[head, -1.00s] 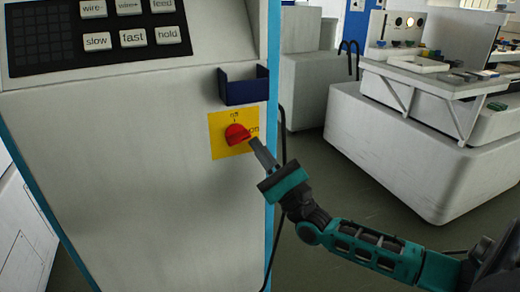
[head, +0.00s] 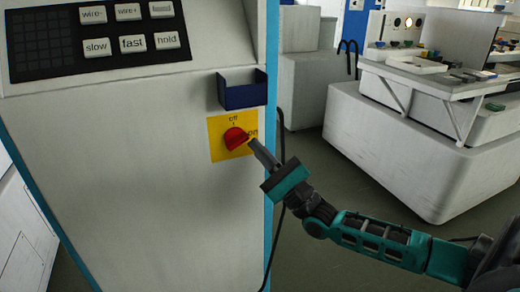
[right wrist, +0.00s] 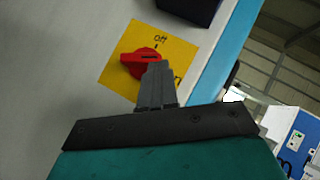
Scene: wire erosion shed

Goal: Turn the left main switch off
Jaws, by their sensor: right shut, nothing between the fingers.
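The main switch is a red rotary knob (head: 236,139) on a yellow plate (head: 218,150) on the white machine cabinet's front. The plate reads "off" at the top and "on" at the right. The knob's handle points toward "on". My right gripper (head: 251,141) is shut and empty, its fingertips at the knob's right end, over part of the "on" label. In the right wrist view the fingers (right wrist: 155,75) overlap the lower right of the red knob (right wrist: 140,63); I cannot tell whether they touch it. My left gripper is not in view.
A dark blue open holder (head: 243,94) juts out just above the yellow plate. A panel of white keys (head: 132,44) is higher up at left. A black cable hangs along the cabinet's right edge. A white machine with a worktable (head: 430,150) stands at right, with open floor between.

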